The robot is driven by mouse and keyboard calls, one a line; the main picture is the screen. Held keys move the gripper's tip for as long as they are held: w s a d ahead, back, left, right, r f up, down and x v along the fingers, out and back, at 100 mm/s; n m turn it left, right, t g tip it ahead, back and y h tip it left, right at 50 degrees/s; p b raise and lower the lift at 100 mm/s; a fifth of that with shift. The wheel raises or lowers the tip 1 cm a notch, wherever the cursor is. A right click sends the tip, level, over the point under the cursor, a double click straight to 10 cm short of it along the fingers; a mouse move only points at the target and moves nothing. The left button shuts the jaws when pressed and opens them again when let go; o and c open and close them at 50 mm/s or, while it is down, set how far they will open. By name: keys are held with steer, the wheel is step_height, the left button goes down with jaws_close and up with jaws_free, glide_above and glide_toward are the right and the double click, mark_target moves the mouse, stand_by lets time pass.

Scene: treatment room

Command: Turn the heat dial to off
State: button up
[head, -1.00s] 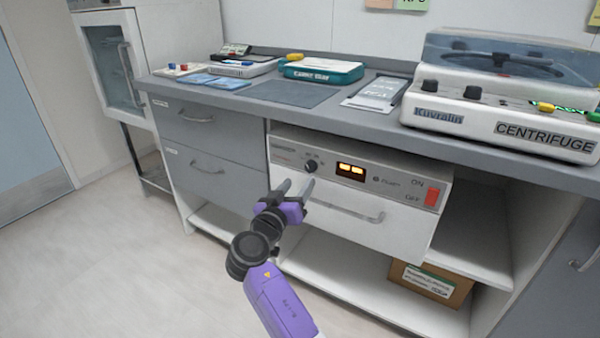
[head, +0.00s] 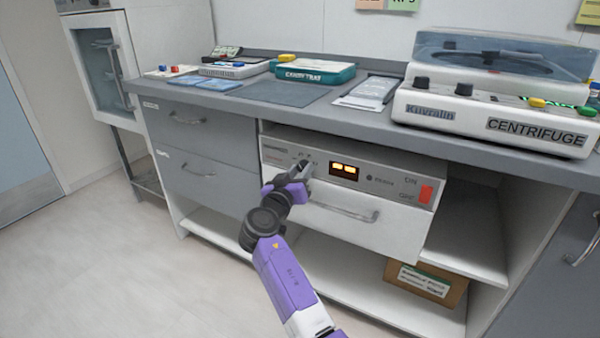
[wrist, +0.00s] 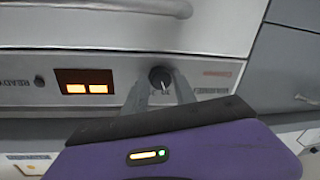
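The heat dial is a small black round knob (wrist: 160,77) with a pale pointer mark, on the light front panel of the warming unit (head: 400,187). In the wrist view, which shows the panel upside down, the dial sits between my two grey fingers. My gripper (head: 300,170) is open in front of the panel, one finger on each side of the dial. I cannot tell whether the fingers touch it. In the head view my gripper hides the dial. The lit orange display (head: 343,171) is just right of it.
The unit has a red switch (head: 426,194) at its right end and a drawer handle (head: 343,212) below. The counter (head: 330,116) overhangs it, carrying a centrifuge (head: 490,125) and trays. A cardboard box (head: 425,283) stands on the lower shelf.

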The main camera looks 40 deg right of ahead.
jaws_close()
steer(key=shift+n, duration=0.3)
steer(key=n+p, duration=0.3)
steer(key=shift+r, duration=0.25)
steer(key=n+p, duration=0.2)
steer(key=n, duration=0.1)
steer(key=shift+n+g+y, duration=0.3)
steer(key=shift+f+n+p, duration=0.1)
steer(key=shift+n+p, duration=0.5)
steer(key=shift+p, duration=0.05)
steer(key=shift+f, duration=0.1)
steer(key=o, duration=0.6)
jaws_free()
steer(key=shift+w, duration=0.1)
steer(key=shift+c, duration=0.2)
